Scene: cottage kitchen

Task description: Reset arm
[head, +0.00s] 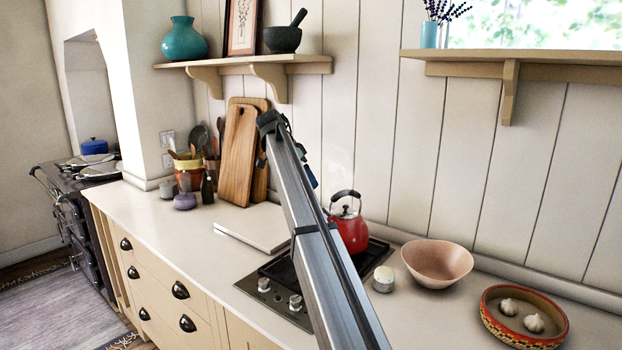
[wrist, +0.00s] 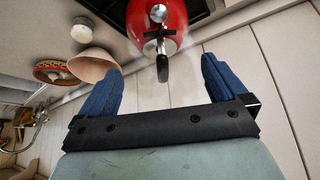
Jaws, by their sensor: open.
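My gripper (wrist: 160,70) is open in the wrist view, with its two blue fingers wide apart and nothing between them. In the head view my arm reaches up and away over the counter, and its end hides most of the gripper. A red kettle (head: 351,229) with a dark handle stands on the hob behind my arm. The kettle also shows in the wrist view (wrist: 172,20), beyond the fingers and apart from them.
A pink bowl (head: 438,264), a small white-topped jar (head: 383,279) and a patterned dish (head: 490,327) with garlic stand right of the black hob (head: 270,277). Wooden boards (head: 238,155) lean on the wall. Shelves (head: 300,64) overhang the counter. The counter's left front (head: 165,230) is clear.

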